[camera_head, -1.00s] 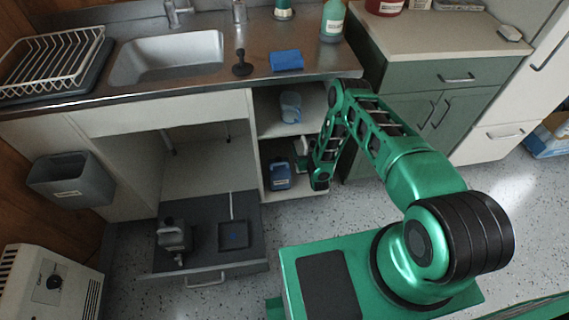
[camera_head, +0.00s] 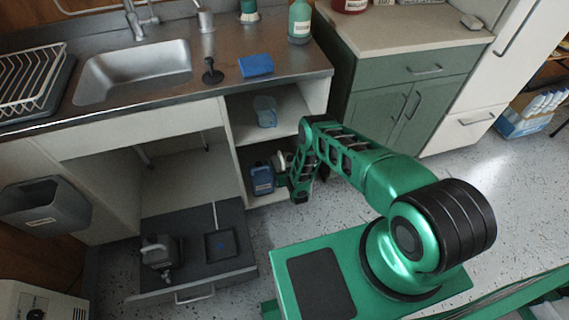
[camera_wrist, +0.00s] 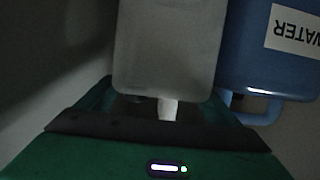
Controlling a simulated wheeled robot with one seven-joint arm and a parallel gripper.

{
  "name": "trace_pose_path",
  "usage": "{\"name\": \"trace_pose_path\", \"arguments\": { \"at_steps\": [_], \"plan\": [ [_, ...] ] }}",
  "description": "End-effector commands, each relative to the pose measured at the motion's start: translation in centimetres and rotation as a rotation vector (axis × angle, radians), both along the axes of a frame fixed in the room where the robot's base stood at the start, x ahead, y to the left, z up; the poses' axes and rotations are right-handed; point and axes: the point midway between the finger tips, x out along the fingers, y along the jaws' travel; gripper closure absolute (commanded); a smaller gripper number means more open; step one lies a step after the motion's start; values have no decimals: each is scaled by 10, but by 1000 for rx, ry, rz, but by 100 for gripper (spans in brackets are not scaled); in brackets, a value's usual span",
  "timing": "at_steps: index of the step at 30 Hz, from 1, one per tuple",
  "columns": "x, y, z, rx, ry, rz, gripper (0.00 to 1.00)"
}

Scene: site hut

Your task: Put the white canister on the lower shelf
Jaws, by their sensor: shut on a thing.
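The white canister (camera_wrist: 165,50) looks pale grey in the wrist view, with a narrow white part at its end between my jaws. My gripper (camera_wrist: 168,112) is shut on it. In the head view the canister (camera_head: 281,160) shows only partly behind my arm, in the lower bay of the open cupboard. The lower shelf (camera_head: 266,199) is the bottom board of that bay. A blue canister (camera_head: 262,179) stands there, just left of the white one. Its WATER label shows in the wrist view (camera_wrist: 296,32). Whether the white canister's base touches the shelf cannot be told.
The upper shelf (camera_head: 287,127) holds a pale blue jug (camera_head: 265,111). A pulled-out drawer (camera_head: 190,265) at lower left holds a grey can (camera_head: 160,254) and a small tray (camera_head: 221,245). A green cabinet (camera_head: 385,105) stands right of the cupboard. Open floor lies in front of that cabinet.

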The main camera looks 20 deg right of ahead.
Motion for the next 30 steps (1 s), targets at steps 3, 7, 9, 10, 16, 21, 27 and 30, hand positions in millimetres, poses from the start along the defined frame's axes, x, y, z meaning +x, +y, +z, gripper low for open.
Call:
{"name": "trace_pose_path", "arguments": {
  "at_steps": [3, 7, 9, 10, 16, 21, 27, 30],
  "plan": [
    [1, 0, 1, 0, -2, 0, 59],
    [1, 0, -1, 0, -2, 0, 59],
    [1, 0, -3, 0, -2, 0, 59],
    [1, 0, -3, 0, -2, 0, 59],
    [0, 0, -10, -3, 2, 0, 59],
    [-2, -1, -15, -6, 7, 1, 59],
    [-5, -1, -17, -8, 13, 1, 0],
    [-6, 0, -18, -8, 14, 2, 0]
  ]
}}
